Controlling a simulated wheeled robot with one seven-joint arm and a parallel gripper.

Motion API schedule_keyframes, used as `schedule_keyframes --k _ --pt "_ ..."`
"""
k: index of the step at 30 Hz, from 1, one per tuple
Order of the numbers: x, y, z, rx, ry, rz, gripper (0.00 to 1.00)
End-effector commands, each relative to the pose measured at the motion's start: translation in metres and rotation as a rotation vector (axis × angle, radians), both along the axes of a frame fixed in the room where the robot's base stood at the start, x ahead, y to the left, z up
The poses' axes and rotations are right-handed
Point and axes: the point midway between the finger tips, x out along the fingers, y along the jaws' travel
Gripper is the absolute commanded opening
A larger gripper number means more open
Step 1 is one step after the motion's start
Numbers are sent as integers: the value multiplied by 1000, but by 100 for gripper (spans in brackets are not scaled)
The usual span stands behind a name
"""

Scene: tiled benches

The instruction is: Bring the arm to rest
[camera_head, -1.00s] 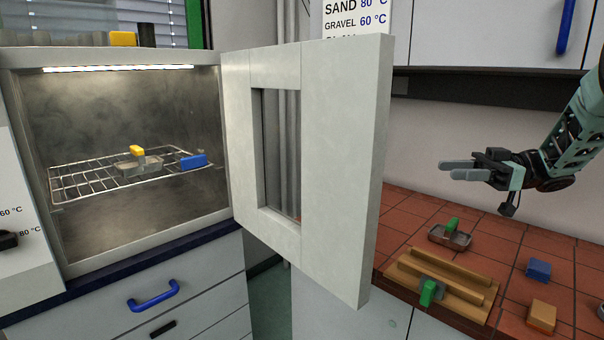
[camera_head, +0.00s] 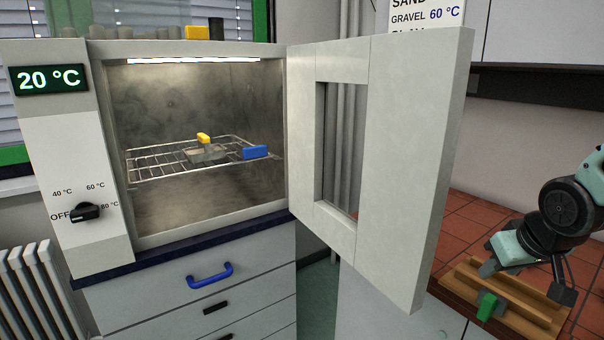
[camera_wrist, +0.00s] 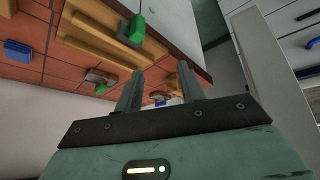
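My gripper (camera_head: 497,262) is at the lower right of the head view, pointing left and down over the tiled bench, partly hidden behind my own wrist. In the wrist view its two fingers (camera_wrist: 160,78) stand apart with nothing held between them. A wooden rack (camera_head: 535,312) with a green-handled piece (camera_head: 488,305) lies close below the gripper in the head view. The rack (camera_wrist: 85,35) and the green handle (camera_wrist: 138,28) also show beyond the fingers in the wrist view. I cannot tell the exact gap between gripper and rack.
The oven door (camera_head: 415,170) stands wide open, left of my arm. Inside the oven, a wire shelf (camera_head: 150,165) bears a dish with a yellow handle (camera_head: 204,138) and a blue-handled piece (camera_head: 255,152). The display (camera_head: 48,80) reads 20 °C. A blue block (camera_wrist: 18,52) lies on the bench.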

Motion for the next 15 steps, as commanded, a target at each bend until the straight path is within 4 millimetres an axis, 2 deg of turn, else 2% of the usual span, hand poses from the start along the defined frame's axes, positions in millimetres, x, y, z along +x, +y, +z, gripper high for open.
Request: schedule_keyframes --k 1,4,5,6,7,9,12,15 --pt "-29 12 -9 22 95 -13 39" --pt "-86 35 -23 75 282 -35 39" --pt "-94 51 -23 79 312 3 39" --pt "-99 78 -20 68 326 87 39" --pt "-106 96 -18 61 342 142 39" --pt "-126 132 -14 44 380 260 39" --pt "-160 174 -9 10 433 413 39" --pt "-191 199 -6 -23 473 530 39"
